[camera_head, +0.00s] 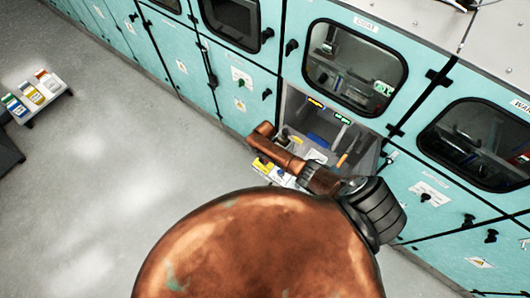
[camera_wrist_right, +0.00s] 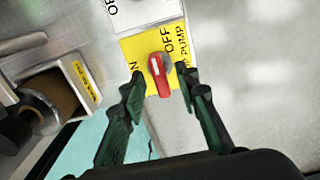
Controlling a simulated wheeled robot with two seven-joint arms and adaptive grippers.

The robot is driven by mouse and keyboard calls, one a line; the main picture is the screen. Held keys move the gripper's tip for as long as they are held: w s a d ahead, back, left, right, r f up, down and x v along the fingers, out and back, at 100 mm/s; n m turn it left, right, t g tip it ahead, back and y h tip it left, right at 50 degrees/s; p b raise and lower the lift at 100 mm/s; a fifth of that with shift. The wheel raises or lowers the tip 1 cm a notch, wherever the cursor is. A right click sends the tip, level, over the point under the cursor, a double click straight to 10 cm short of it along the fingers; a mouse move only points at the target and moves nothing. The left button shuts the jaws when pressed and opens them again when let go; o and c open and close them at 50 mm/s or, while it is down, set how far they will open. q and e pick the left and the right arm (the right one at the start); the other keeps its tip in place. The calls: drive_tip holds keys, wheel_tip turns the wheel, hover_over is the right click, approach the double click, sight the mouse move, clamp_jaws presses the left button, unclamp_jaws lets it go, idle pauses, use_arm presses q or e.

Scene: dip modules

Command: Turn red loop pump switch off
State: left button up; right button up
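The red pump switch (camera_wrist_right: 158,76) is a rotary knob with a white line, on a yellow plate (camera_wrist_right: 133,50) marked ON, OFF and PUMP, seen in the right wrist view. The picture there is tilted, and I cannot tell which label the knob points to. My right gripper (camera_wrist_right: 164,82) is open, with its dark green fingers on either side of the knob. I cannot tell whether they touch it. In the head view my copper arm covers the area in front of the open bay, and the switch cannot be made out. My left gripper is not in view.
A white label plate (camera_wrist_right: 145,12) adjoins the yellow one. A brown cylinder in a metal housing (camera_wrist_right: 50,95) is left of the gripper.

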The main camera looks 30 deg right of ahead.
wheel_tip(320, 180, up, 12)
drive_tip(key=shift+f, duration=0.2)
idle(0.7)
